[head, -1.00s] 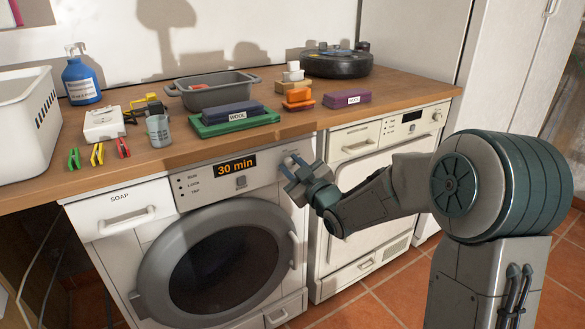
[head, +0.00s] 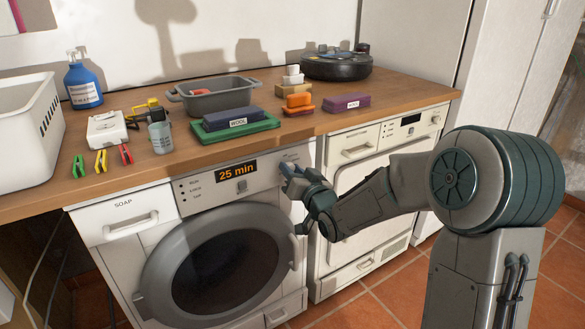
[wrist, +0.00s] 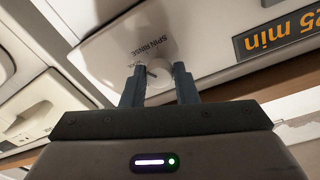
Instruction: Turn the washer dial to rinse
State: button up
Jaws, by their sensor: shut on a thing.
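The white washer (head: 136,265) stands under the wooden counter, with a round grey-rimmed door. Its orange display (head: 237,170) reads 25 min, and part of it shows in the wrist view (wrist: 277,33). My gripper (head: 289,170) is at the right end of the washer's panel. In the wrist view, its two dark fingers (wrist: 158,80) are shut on the pale round dial (wrist: 157,73), one on each side. The words SPIN and RINSE are printed on the panel beside the dial. The fingers hide part of the dial, and I cannot tell which setting it points to.
A second white appliance (head: 357,200) stands to the right of the washer. The counter (head: 300,130) holds a grey basin (head: 216,97), a blue bottle (head: 82,82), coloured pegs (head: 101,161), a white basket (head: 25,125) and several blocks, all above my gripper. The tiled floor in front is clear.

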jog(key=shift+m+p, duration=0.4)
jog(key=shift+m, duration=0.8)
jog(key=shift+f, duration=0.1)
jog(key=o, duration=1)
jog(key=shift+s, duration=0.15)
jog(key=p+v, duration=0.1)
jog(key=v, duration=1.2)
jog(key=shift+s+d, duration=0.15)
jog(key=shift+s, duration=0.1)
